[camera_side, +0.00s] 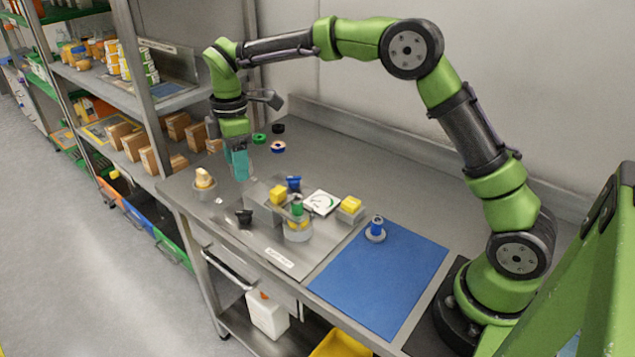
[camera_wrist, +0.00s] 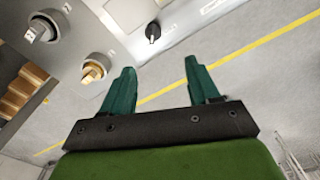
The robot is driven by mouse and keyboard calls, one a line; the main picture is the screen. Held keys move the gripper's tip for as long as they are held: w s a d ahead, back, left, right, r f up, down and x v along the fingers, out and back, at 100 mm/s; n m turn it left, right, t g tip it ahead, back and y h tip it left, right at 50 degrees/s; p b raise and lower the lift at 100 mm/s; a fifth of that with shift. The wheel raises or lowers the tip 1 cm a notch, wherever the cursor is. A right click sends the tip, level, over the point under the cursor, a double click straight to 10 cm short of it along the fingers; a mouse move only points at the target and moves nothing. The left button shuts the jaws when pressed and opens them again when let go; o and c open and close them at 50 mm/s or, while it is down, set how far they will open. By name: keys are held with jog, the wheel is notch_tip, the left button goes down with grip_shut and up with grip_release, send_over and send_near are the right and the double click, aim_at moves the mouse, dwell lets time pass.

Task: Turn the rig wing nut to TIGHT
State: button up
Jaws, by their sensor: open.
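A tan, winged piece (camera_side: 203,178) stands on a pale round base at the counter's left edge; in the wrist view it shows as a brass-coloured piece (camera_wrist: 94,72) on a grey round base. It looks most like the wing nut, but no TIGHT marking is legible. A black knob (camera_side: 244,217) sits on the counter's front part, and it also shows beyond my fingertips in the wrist view (camera_wrist: 153,33). My gripper (camera_side: 240,176) has teal fingers, apart and empty in the wrist view (camera_wrist: 160,66). It hangs between the tan piece and the filler rig, touching neither.
The filler rig (camera_side: 297,228) has yellow blocks, a green part and a white dial (camera_side: 321,202). A blue-topped piece (camera_side: 376,229) stands on a blue mat (camera_side: 383,280). A shelf with boxes (camera_side: 133,143) borders the left.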

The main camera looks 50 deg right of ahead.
jog(key=s+d+r+m+t, duration=0.2)
jog(key=s+r+m, duration=0.1)
jog(key=s+m, duration=0.4)
jog(key=s+d+r+m+t+y, duration=0.1)
jog(key=s+d+r+m+t, duration=0.1)
jog(key=s+m, duration=0.5)
jog(key=shift+s+d+r, duration=0.2)
jog(key=shift+s+r, duration=0.7)
jog(key=shift+s, duration=1.65)
jog(key=s+d+r+m+t, duration=0.1)
jog(key=s+m+t, duration=0.2)
jog(key=s, duration=0.5)
jog(key=shift+s+d+r+y, duration=0.15)
jog(key=shift+s+d+y, duration=0.15)
jog(key=shift+d, duration=0.05)
